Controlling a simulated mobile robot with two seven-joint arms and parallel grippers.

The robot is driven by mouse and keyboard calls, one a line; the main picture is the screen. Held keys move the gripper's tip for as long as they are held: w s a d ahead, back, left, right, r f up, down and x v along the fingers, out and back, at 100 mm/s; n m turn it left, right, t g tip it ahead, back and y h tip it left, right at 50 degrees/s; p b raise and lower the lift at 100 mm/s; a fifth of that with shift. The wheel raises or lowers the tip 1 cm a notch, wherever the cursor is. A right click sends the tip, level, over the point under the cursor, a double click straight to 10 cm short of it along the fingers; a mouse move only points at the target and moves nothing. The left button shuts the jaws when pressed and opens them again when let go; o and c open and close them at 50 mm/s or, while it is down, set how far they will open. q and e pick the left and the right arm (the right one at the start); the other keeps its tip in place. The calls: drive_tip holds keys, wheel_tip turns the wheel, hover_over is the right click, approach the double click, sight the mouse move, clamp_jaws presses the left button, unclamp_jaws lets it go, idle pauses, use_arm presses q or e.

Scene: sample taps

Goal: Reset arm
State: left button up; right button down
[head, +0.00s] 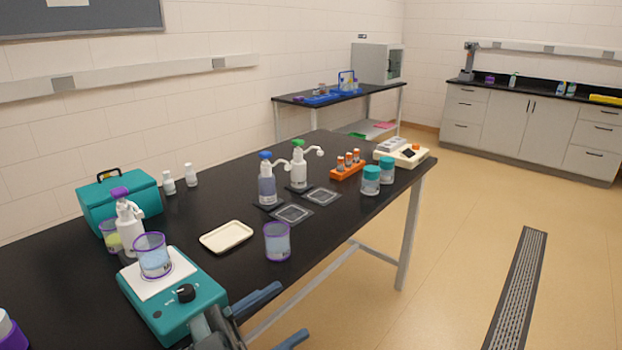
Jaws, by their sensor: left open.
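My left gripper (292,311) shows at the bottom of the head view, its blue fingers spread apart with nothing between them. It is at the front edge of the black table (200,210), just right of the teal hotplate (172,300). My right gripper is not in view. Two tap bottles stand mid-table, one with a blue cap (266,186) and one with a green cap (298,170). Dark square plates (292,214) lie in front of them.
A beaker (153,258) sits on the hotplate, and a purple-rimmed cup (277,243) stands near the table edge. A cream tray (226,237), teal box (118,200), orange rack (347,172) and teal-lidded jars (371,182) share the table. The floor to the right is open.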

use_arm(q)
drive_tip(key=a+f+n+t+y, duration=0.3)
drive_tip(key=a+f+n+y, duration=0.1)
drive_tip(key=f+n+y, duration=0.35)
drive_tip(key=a+f+n+t+y, duration=0.4)
drive_tip(key=f+n+y, duration=0.25)
drive_tip(key=f, duration=0.25)
drive_tip(key=s+a+f+g+y, duration=0.1)
drive_tip(key=s+f+g+y, duration=0.2)
drive_tip(key=s+f, duration=0.6)
wheel_tip(320, 180, down, 3)
drive_tip(key=shift+a+f+n+g+y, duration=0.1)
drive_tip(key=shift+a+n+g+y, duration=0.25)
drive_tip(key=shift+g, duration=0.85)
